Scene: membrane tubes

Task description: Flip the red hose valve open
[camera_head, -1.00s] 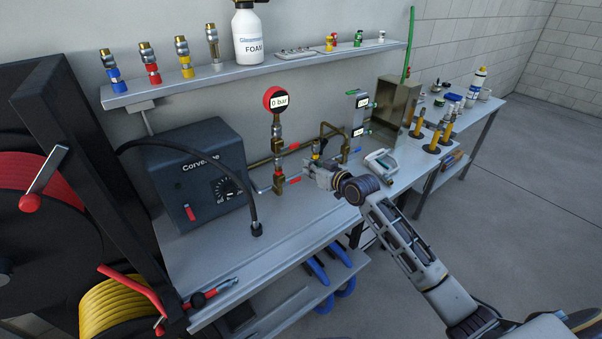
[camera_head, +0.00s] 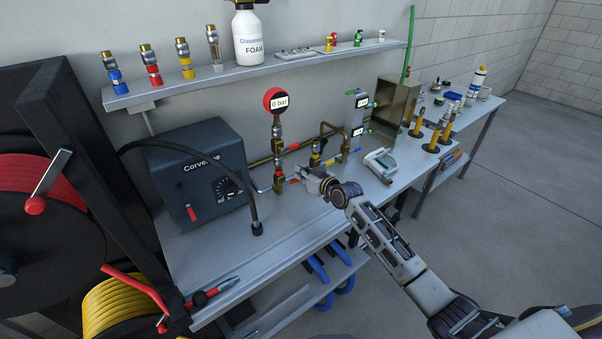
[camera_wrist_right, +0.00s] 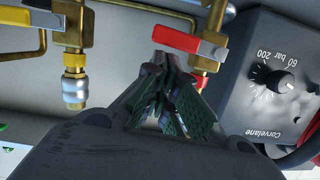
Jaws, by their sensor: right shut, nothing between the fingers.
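The red hose valve lever (camera_wrist_right: 178,38) lies crosswise over its brass valve (camera_wrist_right: 206,66) in the right wrist view. It shows small in the head view (camera_head: 294,181), beside the brass riser under the pressure gauge (camera_head: 276,101), which reads 0 bar. My right gripper (camera_head: 306,176) is just to the right of the lever in the head view. In the wrist view its fingertips (camera_wrist_right: 165,62) are together and empty, close to the lever's left end; I cannot tell whether they touch it. My left gripper is not in view.
A yellow-handled valve (camera_wrist_right: 22,15) stands left in the wrist view. The dark Corvelane box (camera_head: 195,175) and a black hose (camera_head: 254,205) are left of the gauge riser. Brass pipes (camera_head: 335,128) run behind my gripper.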

